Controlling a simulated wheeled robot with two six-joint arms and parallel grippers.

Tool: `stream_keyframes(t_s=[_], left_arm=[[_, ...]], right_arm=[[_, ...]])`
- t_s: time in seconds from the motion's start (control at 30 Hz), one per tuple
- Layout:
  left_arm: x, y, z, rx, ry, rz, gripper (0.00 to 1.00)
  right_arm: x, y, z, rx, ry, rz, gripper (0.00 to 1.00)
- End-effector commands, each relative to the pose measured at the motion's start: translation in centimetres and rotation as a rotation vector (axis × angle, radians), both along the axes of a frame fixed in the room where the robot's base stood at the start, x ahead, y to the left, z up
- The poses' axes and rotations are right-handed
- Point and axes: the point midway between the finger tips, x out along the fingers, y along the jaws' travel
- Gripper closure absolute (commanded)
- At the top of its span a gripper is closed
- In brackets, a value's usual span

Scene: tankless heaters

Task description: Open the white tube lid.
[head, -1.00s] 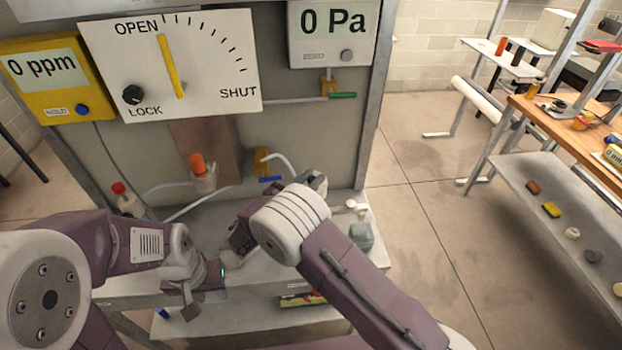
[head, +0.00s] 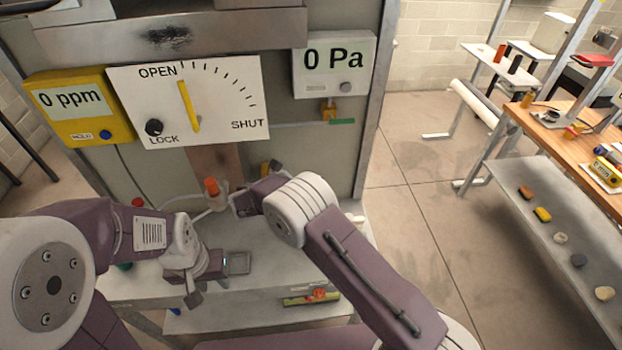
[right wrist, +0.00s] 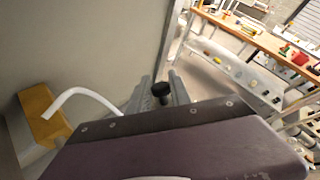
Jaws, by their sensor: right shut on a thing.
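Most of that thing is hidden by my wrist. I cannot pick out a white tube lid for certain. A bent white tube (right wrist: 78,101) shows left of my right gripper.
The grey bench (head: 255,283) holds a shallow grey square piece (head: 237,263) near my left gripper. The white dial board (head: 215,105) and yellow ppm meter (head: 72,107) are above. A wooden workbench (head: 560,122) stands at right, with clear floor between.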

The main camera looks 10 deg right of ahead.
Motion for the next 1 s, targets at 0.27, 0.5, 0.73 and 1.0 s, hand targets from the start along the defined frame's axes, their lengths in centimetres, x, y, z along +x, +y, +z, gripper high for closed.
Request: stream_keyframes(t_s=[0.27,0.5,0.73,1.0], left_arm=[[-0.01,0.0,0.45,0.0,0.0,0.0,0.64],[0.0,0.0,0.41,0.0,0.0,0.0,0.64],[-0.01,0.0,0.43,0.0,0.0,0.0,0.64],[0.0,0.0,0.18,0.0,0.0,0.0,0.64]], right_arm=[[0.05,-0.25,-0.35,-0.001,0.04,-0.007,1.0],[0.01,-0.25,-0.43,-0.001,0.041,-0.007,1.0],[0.07,-0.17,-0.28,-0.001,0.037,-0.004,0.56],[-0.2,0.45,0.06,-0.001,0.033,-0.001,0.56]])
